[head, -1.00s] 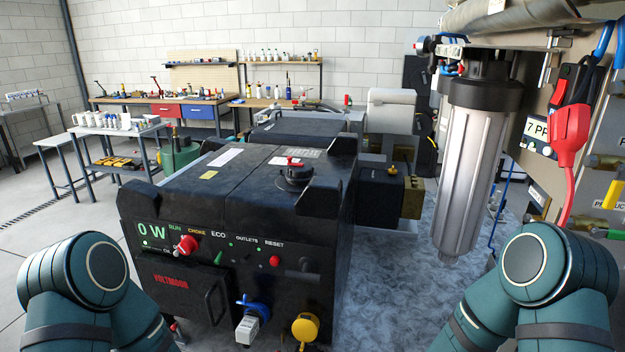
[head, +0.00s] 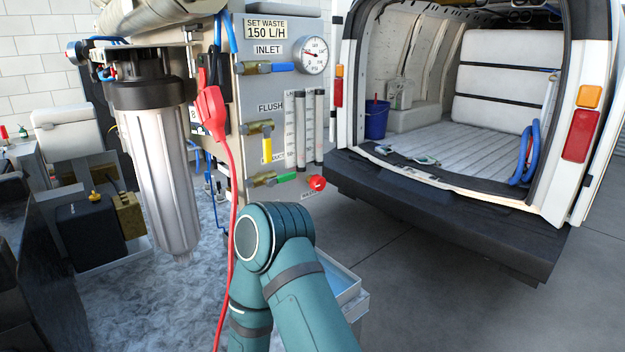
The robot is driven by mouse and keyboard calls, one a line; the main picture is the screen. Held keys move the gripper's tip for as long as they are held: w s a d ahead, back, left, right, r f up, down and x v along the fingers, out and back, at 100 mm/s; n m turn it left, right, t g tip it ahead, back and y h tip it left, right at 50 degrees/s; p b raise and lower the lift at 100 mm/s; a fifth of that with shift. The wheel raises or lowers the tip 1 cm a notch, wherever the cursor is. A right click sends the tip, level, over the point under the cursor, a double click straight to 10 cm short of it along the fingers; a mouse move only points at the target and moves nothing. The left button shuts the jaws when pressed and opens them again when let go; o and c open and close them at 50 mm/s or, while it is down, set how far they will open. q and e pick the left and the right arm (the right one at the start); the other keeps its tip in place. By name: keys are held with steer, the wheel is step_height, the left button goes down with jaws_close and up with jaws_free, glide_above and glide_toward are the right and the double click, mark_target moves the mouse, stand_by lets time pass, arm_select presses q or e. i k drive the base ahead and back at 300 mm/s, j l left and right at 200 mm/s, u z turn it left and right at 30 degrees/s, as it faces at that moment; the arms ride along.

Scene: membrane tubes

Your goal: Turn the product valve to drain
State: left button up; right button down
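The product valve (head: 285,178) sits low on the valve panel (head: 250,100), with a brass body and a green lever lying roughly level and pointing right. Its label is partly hidden, and only the end of the word shows. My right arm's elbow rises in front, just below the valve, covering the lower edge of the panel. Neither gripper shows in the head view.
Above are the yellow-handled flush valve (head: 266,147), the blue-handled inlet valve (head: 284,67) and a pressure gauge (head: 314,55). A red knob (head: 317,183) is at right. A red cable (head: 228,165) hangs in front. A filter housing (head: 160,160) stands left; an open van (head: 450,190) stands right.

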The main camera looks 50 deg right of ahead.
mark_target(280, 178)
steer(key=z, duration=1.35)
